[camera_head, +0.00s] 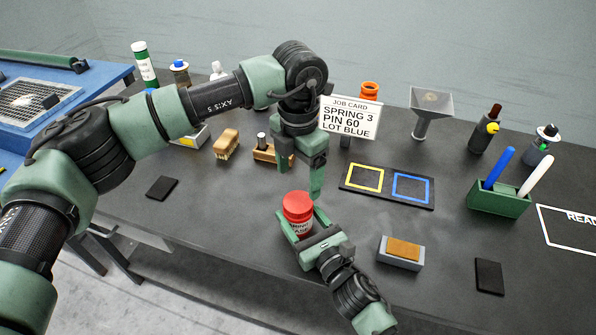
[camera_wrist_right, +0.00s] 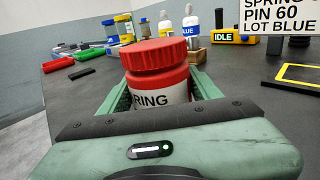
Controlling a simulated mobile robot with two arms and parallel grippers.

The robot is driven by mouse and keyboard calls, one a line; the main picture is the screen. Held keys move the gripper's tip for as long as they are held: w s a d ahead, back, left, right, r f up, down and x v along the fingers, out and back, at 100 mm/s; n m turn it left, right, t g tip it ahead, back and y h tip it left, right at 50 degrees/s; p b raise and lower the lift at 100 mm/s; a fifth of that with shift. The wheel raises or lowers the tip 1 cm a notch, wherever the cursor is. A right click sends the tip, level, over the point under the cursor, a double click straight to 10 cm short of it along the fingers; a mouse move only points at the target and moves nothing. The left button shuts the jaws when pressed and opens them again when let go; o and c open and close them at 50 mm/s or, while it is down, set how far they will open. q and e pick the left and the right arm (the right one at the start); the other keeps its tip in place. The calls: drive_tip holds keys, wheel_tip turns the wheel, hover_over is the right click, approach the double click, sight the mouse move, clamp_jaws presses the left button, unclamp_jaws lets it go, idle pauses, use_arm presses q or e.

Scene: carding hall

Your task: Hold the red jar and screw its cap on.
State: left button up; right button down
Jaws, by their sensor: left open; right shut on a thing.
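The red jar (camera_head: 299,229) stands near the front of the dark table, with a white label on its side. It also shows in the right wrist view (camera_wrist_right: 174,80). Its ribbed red cap (camera_head: 297,203) sits on top; in the right wrist view the cap (camera_wrist_right: 155,56) looks slightly tilted. I cannot tell how far its thread is engaged. My right gripper (camera_head: 299,226) is shut on the jar, one finger on each side. My left gripper (camera_head: 299,178) is open and empty, fingers pointing down, just above and behind the cap, apart from it.
Behind stand a job card (camera_head: 350,118), a wooden block (camera_head: 270,153) and a brush (camera_head: 227,143). To the right are a mat with yellow and blue squares (camera_head: 387,205), a grey tray with a tan pad (camera_head: 402,252) and a green holder (camera_head: 497,202). The table left of the jar is mostly clear.

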sight(298, 201)
use_arm(q)
drive_tip(key=n, duration=0.6)
drive_tip(key=shift+r, duration=0.25)
use_arm(e)
drive_tip(key=shift+r, duration=0.1)
use_arm(q)
drive_tip(key=shift+f, duration=0.15)
drive_tip(key=shift+f, duration=3.9)
drive_tip(key=c, duration=1.5)
drive_tip(key=m, duration=0.8)
drive_tip(key=o, duration=1.6)
